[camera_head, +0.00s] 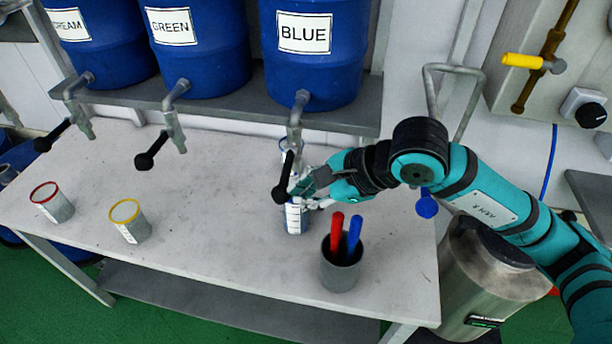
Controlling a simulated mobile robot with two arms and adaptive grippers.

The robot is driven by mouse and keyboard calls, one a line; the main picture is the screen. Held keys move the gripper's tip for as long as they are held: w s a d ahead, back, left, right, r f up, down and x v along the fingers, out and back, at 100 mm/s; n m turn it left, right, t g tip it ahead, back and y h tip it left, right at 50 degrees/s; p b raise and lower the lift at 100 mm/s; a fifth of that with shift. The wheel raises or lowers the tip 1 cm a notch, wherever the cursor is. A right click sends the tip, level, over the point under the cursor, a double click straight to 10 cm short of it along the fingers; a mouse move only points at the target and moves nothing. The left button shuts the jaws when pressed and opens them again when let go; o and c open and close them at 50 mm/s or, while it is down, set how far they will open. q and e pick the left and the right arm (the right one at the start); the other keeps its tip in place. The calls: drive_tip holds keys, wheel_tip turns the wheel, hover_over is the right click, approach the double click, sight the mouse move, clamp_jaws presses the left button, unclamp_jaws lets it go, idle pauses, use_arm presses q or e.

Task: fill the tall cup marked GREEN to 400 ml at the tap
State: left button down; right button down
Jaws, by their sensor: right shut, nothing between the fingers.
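A tall cup (294,221) with white scale marks and a bluish tint stands under the BLUE tap (296,125), partly hidden by my right gripper. I cannot read a GREEN mark on any cup, or a fill level. The GREEN drum (200,60) has its tap (174,118) over bare tabletop, with the lever's black knob (144,161) hanging to the lower left. My right gripper (304,191) is shut and empty beside the BLUE tap's lever (282,190), in front of the tall cup. I cannot tell whether it touches either. My left gripper is out of view.
A red-rimmed cup (52,203) and a yellow-rimmed cup (129,221) stand at the left of the table (212,190). A dark pot (340,272) with red and blue handles stands at the front right. The table's middle is clear. A steel container (480,285) stands right of the table.

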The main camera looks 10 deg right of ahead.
drive_tip(key=shift+r, duration=0.1)
idle(0.7)
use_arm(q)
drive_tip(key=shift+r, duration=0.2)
use_arm(e)
drive_tip(key=shift+r, duration=0.65)
